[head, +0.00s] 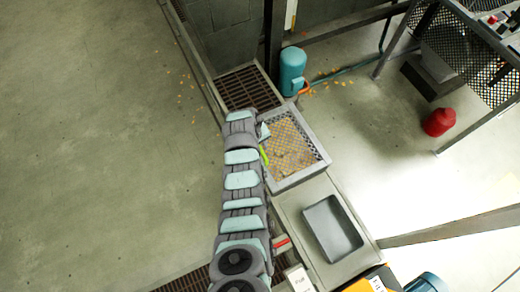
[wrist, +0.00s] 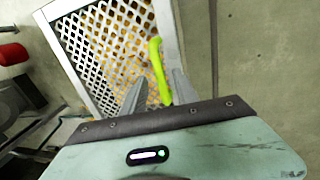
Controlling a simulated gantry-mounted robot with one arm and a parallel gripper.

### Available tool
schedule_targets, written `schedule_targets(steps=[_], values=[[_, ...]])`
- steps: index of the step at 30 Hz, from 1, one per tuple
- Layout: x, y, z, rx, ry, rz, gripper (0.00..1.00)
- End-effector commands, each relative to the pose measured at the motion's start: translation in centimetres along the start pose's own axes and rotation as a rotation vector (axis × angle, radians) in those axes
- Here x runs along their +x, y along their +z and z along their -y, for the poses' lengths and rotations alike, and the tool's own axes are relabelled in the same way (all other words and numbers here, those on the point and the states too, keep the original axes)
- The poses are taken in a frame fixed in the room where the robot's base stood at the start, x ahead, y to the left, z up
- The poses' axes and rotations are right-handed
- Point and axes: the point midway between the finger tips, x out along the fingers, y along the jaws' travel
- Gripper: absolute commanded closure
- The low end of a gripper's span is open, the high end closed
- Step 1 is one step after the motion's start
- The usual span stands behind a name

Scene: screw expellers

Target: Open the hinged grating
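The hinged grating (head: 290,146) is a pale mesh in a light grey frame, lying over a square box with orange bits under it. It also fills the upper left of the wrist view (wrist: 112,45). A bright green handle (wrist: 158,72) stands at the grating's frame; a bit of it shows in the head view (head: 264,156) beside my arm. My gripper (wrist: 160,78) has its two grey fingers apart, with the handle appearing between them. I cannot tell whether either finger touches it. In the head view my gripper (head: 263,132) is at the box's left edge, partly hidden by my arm.
A grey tray (head: 333,228) lies in front of the box. A teal cylinder (head: 292,70) and a slotted floor grate (head: 247,88) are behind it. A red container (head: 439,122) and a mesh-guarded frame (head: 470,45) stand right. The floor at left is clear.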

Motion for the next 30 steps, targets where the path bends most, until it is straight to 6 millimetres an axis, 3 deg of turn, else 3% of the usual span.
schedule_targets(steps=[6, 17, 30], values=[[1.6, -0.2, -0.1, 0.0, 0.001, -0.003, 0.64], [1.9, -0.1, -0.1, 0.001, 0.001, -0.002, 0.64], [2.0, -0.1, -0.1, 0.001, 0.001, -0.003, 0.98]])
